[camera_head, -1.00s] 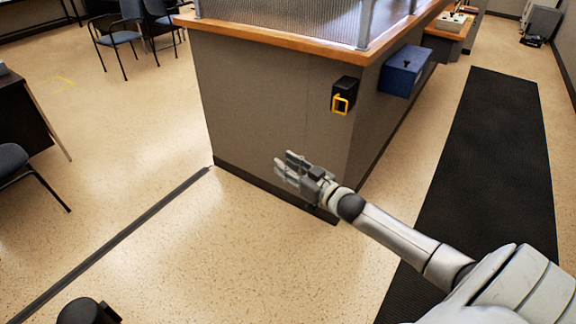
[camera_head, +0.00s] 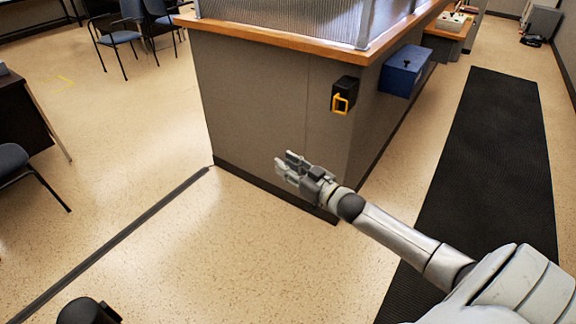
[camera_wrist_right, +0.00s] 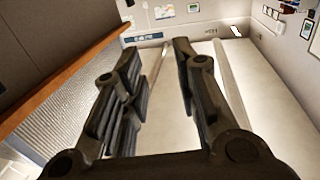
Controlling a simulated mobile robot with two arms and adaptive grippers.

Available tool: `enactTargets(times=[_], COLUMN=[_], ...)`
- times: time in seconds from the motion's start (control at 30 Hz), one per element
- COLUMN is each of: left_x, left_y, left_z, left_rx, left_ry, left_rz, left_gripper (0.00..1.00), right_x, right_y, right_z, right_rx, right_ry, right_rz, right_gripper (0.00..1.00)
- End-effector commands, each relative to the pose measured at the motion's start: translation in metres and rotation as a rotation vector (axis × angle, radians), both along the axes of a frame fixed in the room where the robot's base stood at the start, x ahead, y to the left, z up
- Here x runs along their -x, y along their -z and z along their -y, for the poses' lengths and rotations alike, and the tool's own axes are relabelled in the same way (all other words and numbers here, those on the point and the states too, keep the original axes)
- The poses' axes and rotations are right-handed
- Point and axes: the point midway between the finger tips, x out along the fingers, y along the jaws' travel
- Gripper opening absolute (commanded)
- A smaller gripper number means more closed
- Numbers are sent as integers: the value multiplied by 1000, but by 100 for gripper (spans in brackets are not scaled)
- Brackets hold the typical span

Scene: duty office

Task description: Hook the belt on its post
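The belt's black case (camera_head: 344,93) is fixed to the grey side of the counter, near its front corner. Its yellow end loop (camera_head: 341,104) hangs at the front of the case. A black rounded top (camera_head: 86,312), which looks like the post, shows at the lower left edge, mostly cut off. My right gripper (camera_head: 286,165) is in front of the counter's lower part in the picture, below and left of the yellow loop, and apart from it. In the right wrist view its fingers (camera_wrist_right: 157,50) are spread with nothing between them. My left gripper is out of view.
The counter (camera_head: 265,95) has a wooden ledge and a mesh screen. A blue box (camera_head: 404,70) is on its right side. A black mat (camera_head: 490,170) lies at right. A dark strip (camera_head: 120,238) crosses the floor. Floor at lower centre is clear.

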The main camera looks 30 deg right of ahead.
Motion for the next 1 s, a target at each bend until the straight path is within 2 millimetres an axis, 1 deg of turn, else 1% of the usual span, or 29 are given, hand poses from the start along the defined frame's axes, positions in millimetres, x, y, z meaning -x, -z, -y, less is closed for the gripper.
enactTargets(times=[0.27, 0.37, 0.47, 1.0], left_x=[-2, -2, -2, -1], left_y=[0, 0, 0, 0], left_z=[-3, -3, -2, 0], left_rx=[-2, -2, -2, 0], left_ry=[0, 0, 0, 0], left_rz=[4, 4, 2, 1], left_gripper=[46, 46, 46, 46], right_x=[0, 3, 11, 84], right_y=[0, 0, 1, 1], right_z=[0, 1, 2, 16], right_rx=[0, 0, 0, 0], right_ry=[0, 0, 0, 0], right_rz=[0, -1, -2, -3], right_gripper=[30, 30, 30, 30])
